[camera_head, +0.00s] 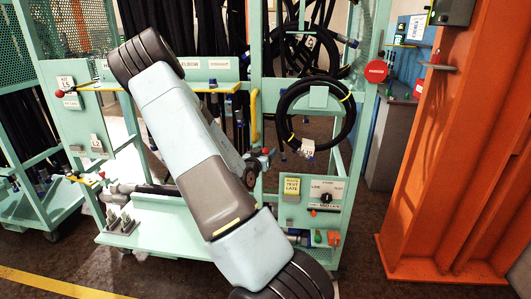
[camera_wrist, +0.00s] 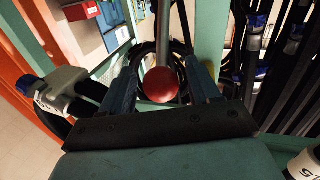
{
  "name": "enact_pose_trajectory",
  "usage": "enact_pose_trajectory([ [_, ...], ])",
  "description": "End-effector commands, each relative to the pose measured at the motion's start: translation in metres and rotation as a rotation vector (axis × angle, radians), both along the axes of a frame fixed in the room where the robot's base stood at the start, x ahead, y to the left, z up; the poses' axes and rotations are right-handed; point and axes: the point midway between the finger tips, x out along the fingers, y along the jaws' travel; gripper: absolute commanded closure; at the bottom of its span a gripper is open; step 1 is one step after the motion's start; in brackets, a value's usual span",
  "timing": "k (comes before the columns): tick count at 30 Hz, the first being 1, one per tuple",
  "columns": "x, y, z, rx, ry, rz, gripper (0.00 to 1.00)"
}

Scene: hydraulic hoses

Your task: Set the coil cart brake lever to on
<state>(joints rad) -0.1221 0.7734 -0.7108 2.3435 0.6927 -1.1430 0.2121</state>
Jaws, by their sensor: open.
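A lever with a red ball knob (camera_wrist: 161,86) on a grey rod (camera_wrist: 167,40) shows in the wrist view. The ball lies between the two fingers of my gripper (camera_wrist: 163,88) in the picture. The gripper is open, with a gap at each side of the ball; I cannot tell how deep the ball sits. In the head view my gripper (camera_head: 262,160) is small and partly behind my arm, in front of the green coil cart (camera_head: 347,190), with a red knob (camera_head: 265,151) at it. No brake on/off marking is readable.
A black hose coil (camera_head: 317,112) hangs on the cart just right of my gripper. A test panel (camera_head: 322,193) with a black knob is below it. An orange column (camera_head: 450,150) stands at the right. A second green rack (camera_head: 40,200) stands at the left.

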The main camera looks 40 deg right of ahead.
Motion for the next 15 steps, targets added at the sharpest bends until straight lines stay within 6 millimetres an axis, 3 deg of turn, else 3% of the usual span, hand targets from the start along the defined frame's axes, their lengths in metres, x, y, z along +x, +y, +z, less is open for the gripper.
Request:
enact_pose_trajectory([
  [7,0.0033,0.0035,0.0000,0.000,0.000,0.008,0.38],
  [15,0.0040,0.0048,-0.0001,0.000,0.000,0.009,0.64],
])
